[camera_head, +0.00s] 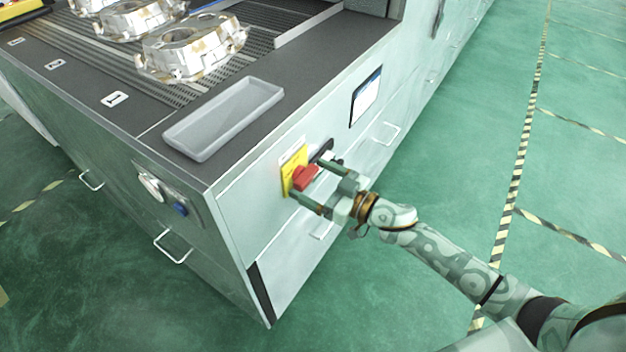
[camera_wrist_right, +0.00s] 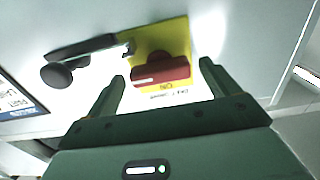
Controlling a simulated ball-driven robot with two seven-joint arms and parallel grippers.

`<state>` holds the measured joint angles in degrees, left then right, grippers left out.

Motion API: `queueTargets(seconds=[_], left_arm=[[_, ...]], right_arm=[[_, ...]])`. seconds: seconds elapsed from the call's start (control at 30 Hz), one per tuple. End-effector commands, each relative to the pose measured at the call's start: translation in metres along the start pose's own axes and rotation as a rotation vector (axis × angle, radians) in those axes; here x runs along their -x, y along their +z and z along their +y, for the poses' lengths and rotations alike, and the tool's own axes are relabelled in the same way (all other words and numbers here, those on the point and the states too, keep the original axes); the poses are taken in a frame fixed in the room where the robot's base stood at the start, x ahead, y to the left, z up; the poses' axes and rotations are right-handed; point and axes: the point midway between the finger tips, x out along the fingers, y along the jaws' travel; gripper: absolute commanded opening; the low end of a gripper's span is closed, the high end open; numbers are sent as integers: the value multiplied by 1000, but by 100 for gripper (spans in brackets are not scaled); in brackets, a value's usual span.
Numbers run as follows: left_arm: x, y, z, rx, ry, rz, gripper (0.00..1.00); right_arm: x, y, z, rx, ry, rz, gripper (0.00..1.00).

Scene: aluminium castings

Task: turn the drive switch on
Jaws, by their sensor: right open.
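The drive switch is a red rotary handle (camera_head: 305,176) on a yellow plate (camera_head: 291,172), mounted on the side panel of the grey machine cabinet. In the right wrist view the red handle (camera_wrist_right: 161,71) lies crosswise on the yellow plate (camera_wrist_right: 163,37), with partly legible lettering below it. My right gripper (camera_head: 308,181) is open in front of the switch. In the wrist view its two fingers (camera_wrist_right: 162,72) stand on either side of the red handle, with gaps showing; contact is not visible. My left gripper is not in view.
A black lever with a round knob (camera_wrist_right: 57,75) sits beside the switch. A grey tray (camera_head: 222,118) and several metal castings (camera_head: 192,50) rest on the cabinet top. Wire handles (camera_head: 385,133) stick out from the panels. Green floor (camera_head: 470,130) is open at right.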

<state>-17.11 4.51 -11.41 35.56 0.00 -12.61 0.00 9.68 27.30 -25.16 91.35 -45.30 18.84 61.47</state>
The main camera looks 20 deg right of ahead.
Motion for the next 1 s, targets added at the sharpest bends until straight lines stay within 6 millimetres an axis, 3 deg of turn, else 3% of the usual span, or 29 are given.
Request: queueTargets(seconds=[0.33,0.37,0.5,1.0], left_arm=[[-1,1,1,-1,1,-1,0],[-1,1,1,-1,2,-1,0],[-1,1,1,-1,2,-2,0],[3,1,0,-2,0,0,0]], right_arm=[[-6,0,0,1,1,0,87],[-6,0,0,1,1,0,82],[-6,0,0,1,1,0,43],[-5,-1,0,100,1,-1,43]])
